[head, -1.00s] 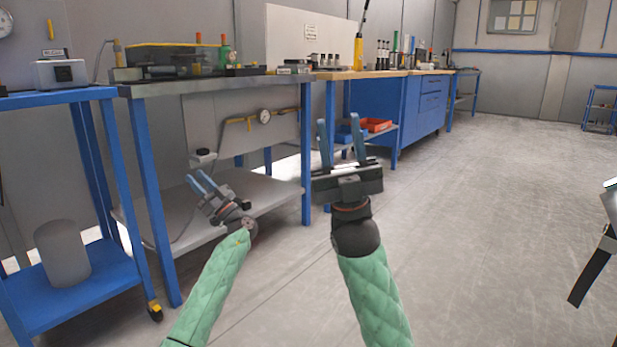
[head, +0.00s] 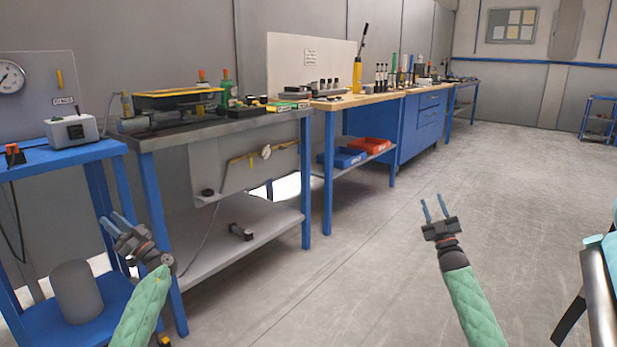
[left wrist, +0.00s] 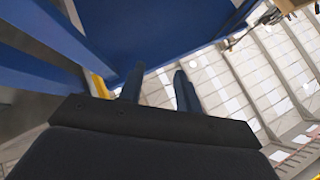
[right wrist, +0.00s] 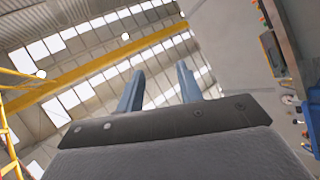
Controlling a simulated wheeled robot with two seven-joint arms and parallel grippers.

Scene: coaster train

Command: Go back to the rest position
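My left gripper (head: 115,226) is at the left of the head view, in front of the blue cart and the near workbench, with its two blue fingers apart and nothing between them. Its fingers also show apart and empty in the left wrist view (left wrist: 158,88). My right gripper (head: 434,209) is over open floor right of centre, pointing up, its fingers apart and empty. In the right wrist view its fingers (right wrist: 160,88) are also spread with nothing between them. Both arms have green quilted sleeves.
A blue cart (head: 65,157) with a grey cylinder (head: 77,291) on its lower shelf stands at the left. A steel-topped workbench (head: 225,126) is beside it. A wooden-topped bench with red (head: 368,145) and blue bins is further back.

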